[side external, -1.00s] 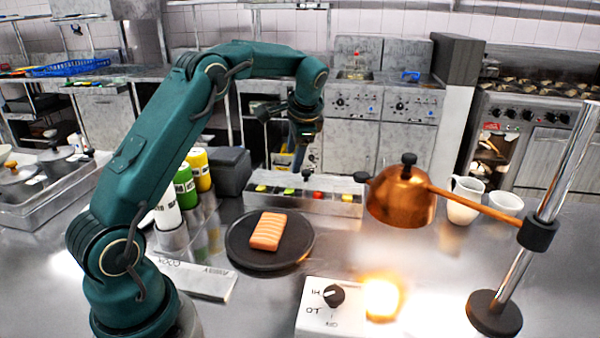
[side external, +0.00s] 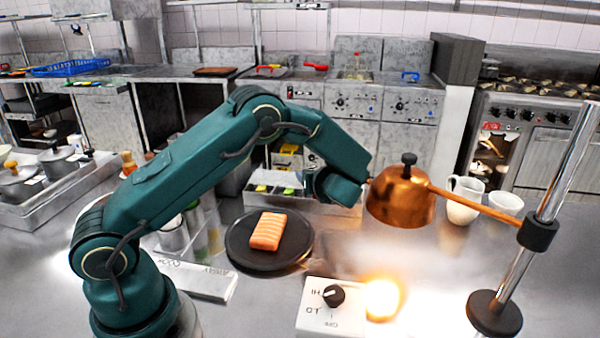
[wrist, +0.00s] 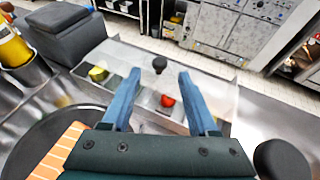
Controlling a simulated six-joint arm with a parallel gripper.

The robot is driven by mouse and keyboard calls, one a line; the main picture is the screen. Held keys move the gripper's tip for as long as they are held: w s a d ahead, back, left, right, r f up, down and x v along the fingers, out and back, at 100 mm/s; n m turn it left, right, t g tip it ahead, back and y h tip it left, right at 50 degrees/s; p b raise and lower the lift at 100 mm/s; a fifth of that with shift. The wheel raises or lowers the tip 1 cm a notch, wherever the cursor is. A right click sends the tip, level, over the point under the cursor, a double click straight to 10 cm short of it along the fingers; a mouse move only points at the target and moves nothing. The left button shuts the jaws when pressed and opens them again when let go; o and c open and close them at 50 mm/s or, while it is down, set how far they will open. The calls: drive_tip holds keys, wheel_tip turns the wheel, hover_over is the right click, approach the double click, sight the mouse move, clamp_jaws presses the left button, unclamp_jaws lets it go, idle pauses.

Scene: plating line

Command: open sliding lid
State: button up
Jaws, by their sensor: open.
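The long pale ingredient box (side external: 272,199) stands behind the dark plate, with yellow and green contents showing in its compartments. In the wrist view it shows with a yellow piece (wrist: 97,73) and a red piece (wrist: 167,100) inside. The clear sliding lid (wrist: 135,58) covers it, and its edges are hard to make out. The lid's black knob (wrist: 160,64) stands up just beyond my fingertips, lined up with the gap between them. My gripper (wrist: 158,76) is open and empty above the box. In the side view my wrist hides the knob and the box's right part.
A black plate (side external: 240,255) with a salmon piece (side external: 267,231) lies in front of the box. A copper heat lamp (side external: 400,200) hangs close to my wrist on the right. A control box (side external: 318,318) is in front, and bottles (side external: 198,235) stand left.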

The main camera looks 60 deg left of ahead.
drive_tip(key=shift+f+x, duration=0.1)
drive_tip(key=shift+x, duration=1.25)
drive_tip(key=shift+f+x, duration=0.15)
drive_tip(key=shift+x, duration=1.15)
drive_tip(key=shift+d, duration=0.1)
clamp_jaws()
